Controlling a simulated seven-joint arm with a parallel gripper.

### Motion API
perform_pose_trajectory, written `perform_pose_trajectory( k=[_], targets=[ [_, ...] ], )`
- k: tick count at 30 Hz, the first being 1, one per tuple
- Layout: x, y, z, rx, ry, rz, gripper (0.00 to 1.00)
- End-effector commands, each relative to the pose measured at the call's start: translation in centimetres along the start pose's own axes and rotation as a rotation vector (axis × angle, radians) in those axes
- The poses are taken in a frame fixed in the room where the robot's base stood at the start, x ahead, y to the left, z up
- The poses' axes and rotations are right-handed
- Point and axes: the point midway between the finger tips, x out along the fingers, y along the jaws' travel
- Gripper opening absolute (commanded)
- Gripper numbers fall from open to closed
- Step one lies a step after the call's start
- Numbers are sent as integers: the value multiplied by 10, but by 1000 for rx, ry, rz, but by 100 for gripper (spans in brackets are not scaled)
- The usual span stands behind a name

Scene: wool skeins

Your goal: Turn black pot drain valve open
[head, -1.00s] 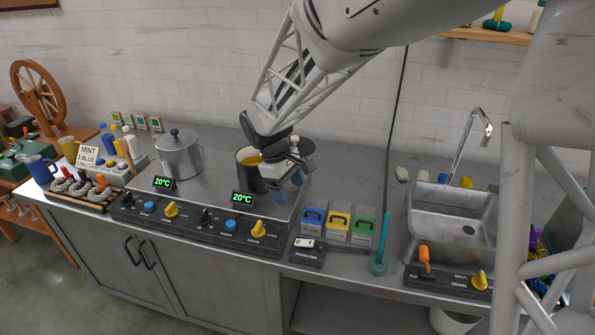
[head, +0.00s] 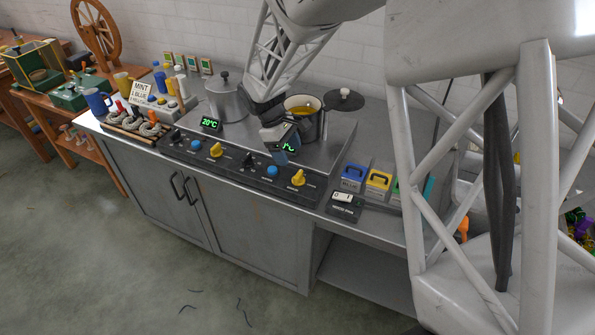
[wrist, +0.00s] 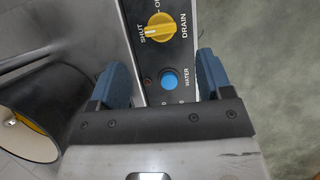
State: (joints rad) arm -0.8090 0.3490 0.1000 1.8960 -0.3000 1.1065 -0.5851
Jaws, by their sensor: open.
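The black pot (head: 303,122) stands open on the right of the steel stove top, with yellow inside; its dark side and yellow interior also show in the wrist view (wrist: 22,120). Its drain valve is the yellow knob (head: 298,178) at the right end of the front panel. In the wrist view the knob (wrist: 160,26) sits beside the words SHUT and DRAIN, its ridge lying roughly toward SHUT. My gripper (head: 283,148) is open and empty above the panel, left of and above the knob in the head view. In the wrist view its blue fingers (wrist: 161,76) straddle the blue water button, short of the knob.
The blue water button (wrist: 169,80) is close to the knob. Another yellow knob (head: 216,150) serves the lidded steel pot (head: 227,98). A lid (head: 345,98) lies right of the black pot. Blue and yellow boxes (head: 353,176) and a switch (head: 344,204) stand to the right.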

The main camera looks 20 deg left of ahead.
Motion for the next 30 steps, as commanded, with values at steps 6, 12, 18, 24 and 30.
perform_pose_trajectory(
  k=[6, 12, 18, 24, 30],
  targets=[
    [6, 0, 0, 0, 0, 0, 72],
    [23, 0, 0, 0, -1, -1, 72],
    [48, 0, 0, 0, -2, -1, 72],
    [68, 0, 0, 1, 0, -1, 72],
    [78, 0, 0, 1, -1, -1, 72]
  ],
)
